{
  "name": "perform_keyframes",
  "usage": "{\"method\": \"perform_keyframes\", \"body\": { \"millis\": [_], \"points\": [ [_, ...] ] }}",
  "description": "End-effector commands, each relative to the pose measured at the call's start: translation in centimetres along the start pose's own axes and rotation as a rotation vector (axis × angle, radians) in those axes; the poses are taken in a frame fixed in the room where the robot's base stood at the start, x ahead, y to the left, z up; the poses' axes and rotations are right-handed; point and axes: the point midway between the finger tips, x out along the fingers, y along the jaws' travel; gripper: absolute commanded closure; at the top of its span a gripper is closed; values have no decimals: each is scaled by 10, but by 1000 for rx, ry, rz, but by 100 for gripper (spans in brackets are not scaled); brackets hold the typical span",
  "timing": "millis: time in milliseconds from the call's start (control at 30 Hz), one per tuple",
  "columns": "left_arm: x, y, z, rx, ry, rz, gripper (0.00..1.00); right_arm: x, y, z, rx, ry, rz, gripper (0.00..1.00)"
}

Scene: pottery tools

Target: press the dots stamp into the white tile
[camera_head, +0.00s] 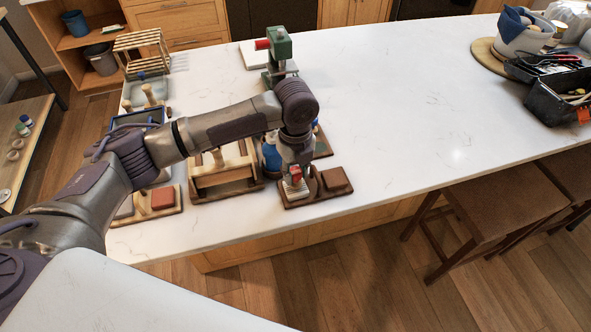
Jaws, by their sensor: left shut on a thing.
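My left gripper (296,177) points down over a small dark wooden board (316,196) near the front edge of the counter. It is shut on a small stamp with a red part (296,170) showing between the fingers. The dots on its face cannot be seen. A pale patch, likely the white tile (294,190), shows right under the gripper on the left half of the board. Whether stamp and tile touch cannot be told. A brown tile (335,178) lies on the board's right half. My right gripper is not in view.
A wooden frame tray (224,183) and a board with a red-brown block (162,198) stand to the left. A green tool with a red handle (278,47) stands farther back. Stools (490,205) are in front. The counter's right middle is clear.

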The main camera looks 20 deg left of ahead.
Motion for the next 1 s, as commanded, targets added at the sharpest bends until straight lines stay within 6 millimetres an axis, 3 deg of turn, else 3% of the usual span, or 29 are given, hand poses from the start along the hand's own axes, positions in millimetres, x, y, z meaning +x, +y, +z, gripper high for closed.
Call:
{"method": "perform_keyframes", "body": {
  "millis": [1000],
  "points": [
    [13,1,-1,1,2,2,98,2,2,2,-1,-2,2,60]
  ]
}}
